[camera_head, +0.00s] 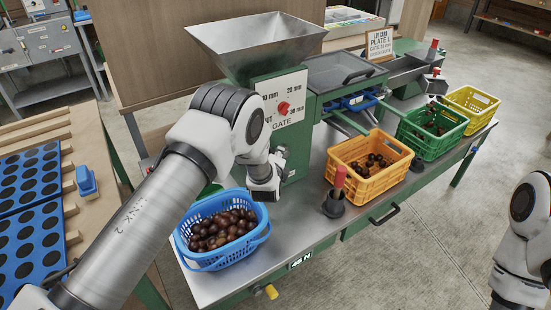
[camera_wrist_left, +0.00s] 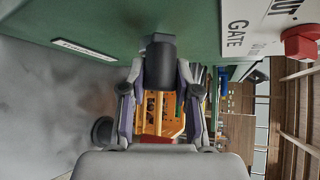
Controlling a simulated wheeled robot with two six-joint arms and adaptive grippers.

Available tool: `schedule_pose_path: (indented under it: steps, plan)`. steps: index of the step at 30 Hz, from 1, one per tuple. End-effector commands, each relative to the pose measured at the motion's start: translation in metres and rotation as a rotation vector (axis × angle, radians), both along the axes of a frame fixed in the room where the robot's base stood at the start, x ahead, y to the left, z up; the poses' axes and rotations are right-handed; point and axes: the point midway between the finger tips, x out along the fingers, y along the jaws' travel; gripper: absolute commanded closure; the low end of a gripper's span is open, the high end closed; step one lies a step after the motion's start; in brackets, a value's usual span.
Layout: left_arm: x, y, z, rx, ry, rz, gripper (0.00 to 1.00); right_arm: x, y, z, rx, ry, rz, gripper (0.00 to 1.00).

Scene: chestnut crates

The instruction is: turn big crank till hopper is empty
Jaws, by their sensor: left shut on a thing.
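The metal hopper (camera_head: 255,45) stands on the green machine (camera_head: 299,140); the part of its inside that shows is bare grey. My left gripper (camera_head: 276,167) is close against the machine's front, below the gate plate. In the left wrist view my left gripper (camera_wrist_left: 160,95) is shut on a dark grey part (camera_wrist_left: 160,62) that sticks out from the green housing. This looks like a piece of the crank, but the rest of the crank is hidden by my gripper and arm. My right gripper is out of view; only part of its arm shows at the right edge.
A blue basket of chestnuts (camera_head: 184,247) stands just left of my left gripper. An orange crate (camera_head: 366,190), a green crate (camera_head: 428,147) and a yellow crate (camera_head: 472,112) stand to the right. A red-topped black post (camera_head: 334,203) stands on the bench before the orange crate.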

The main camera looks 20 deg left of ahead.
Motion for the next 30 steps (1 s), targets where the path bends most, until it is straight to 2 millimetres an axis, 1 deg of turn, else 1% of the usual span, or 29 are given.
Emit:
schedule_pose_path:
  steps: [1, 6, 22, 23, 24, 25, 30]
  plan:
    - [0.002, -0.0013, 0.0049, 0.013, 0.014, 0.0, 1.0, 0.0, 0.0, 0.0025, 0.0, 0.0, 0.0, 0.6]
    - [0.0045, -0.0028, 0.0078, 0.051, 0.062, 0.0, 1.0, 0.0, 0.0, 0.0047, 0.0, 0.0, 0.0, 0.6]
    - [0.0057, -0.0031, 0.0087, 0.071, 0.086, 0.001, 1.0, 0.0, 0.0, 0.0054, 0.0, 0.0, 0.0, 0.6]
    - [0.0057, -0.0031, 0.0087, 0.071, 0.086, 0.001, 0.58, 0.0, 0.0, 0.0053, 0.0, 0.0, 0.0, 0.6]
    - [0.0057, -0.0031, 0.0086, 0.071, 0.086, 0.001, 0.44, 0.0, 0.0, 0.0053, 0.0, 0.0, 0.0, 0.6]
    - [0.0055, -0.0031, 0.0084, 0.071, 0.087, 0.001, 0.42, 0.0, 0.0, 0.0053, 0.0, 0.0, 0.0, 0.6]
    - [0.005, -0.0031, 0.0076, 0.072, 0.088, 0.001, 0.42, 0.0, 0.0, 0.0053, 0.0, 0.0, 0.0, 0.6]
